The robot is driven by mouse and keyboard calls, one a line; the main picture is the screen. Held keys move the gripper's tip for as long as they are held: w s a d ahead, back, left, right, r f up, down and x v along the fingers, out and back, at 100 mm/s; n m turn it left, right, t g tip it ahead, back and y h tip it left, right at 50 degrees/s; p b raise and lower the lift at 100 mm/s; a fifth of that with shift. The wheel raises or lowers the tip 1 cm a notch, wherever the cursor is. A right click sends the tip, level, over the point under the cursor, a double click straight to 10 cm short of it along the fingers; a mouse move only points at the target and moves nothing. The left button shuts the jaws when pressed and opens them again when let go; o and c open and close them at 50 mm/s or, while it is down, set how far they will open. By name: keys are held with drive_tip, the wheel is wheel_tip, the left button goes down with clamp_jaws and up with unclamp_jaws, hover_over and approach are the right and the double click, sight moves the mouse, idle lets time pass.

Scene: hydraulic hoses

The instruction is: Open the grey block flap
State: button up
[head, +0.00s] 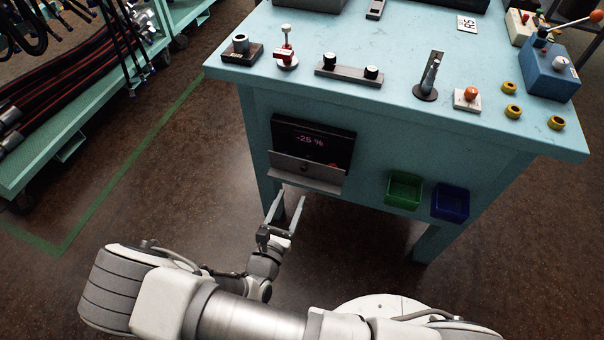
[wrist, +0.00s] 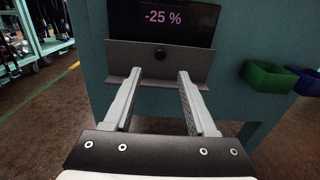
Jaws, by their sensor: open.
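A dark display panel showing "-25 %" is set in the front of the teal bench. The grey flap (head: 307,172) lies across the lower part of this panel, with a dark round knob or hole at its middle. It also shows in the wrist view (wrist: 190,62), just beyond my fingertips. My gripper (head: 286,202) is open and empty, in front of and slightly below the flap. In the wrist view my two fingers (wrist: 160,74) point at the flap's lower part, one on each side below the knob. I cannot tell whether they touch it.
A green bin (head: 404,190) and a blue bin (head: 450,203) hang on the bench front to the right. The teal bench top (head: 400,50) carries several fixtures above. A cart with hoses (head: 60,130) stands at left. The floor between is clear.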

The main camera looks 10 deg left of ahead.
sight(303, 170)
drive_tip(key=w, duration=0.6)
drive_tip(key=w+b, duration=0.1)
drive_tip(key=w, duration=0.2)
drive_tip(key=shift+w+d, duration=0.2)
drive_tip(key=shift+d, duration=0.2)
clamp_jaws()
idle(0.8)
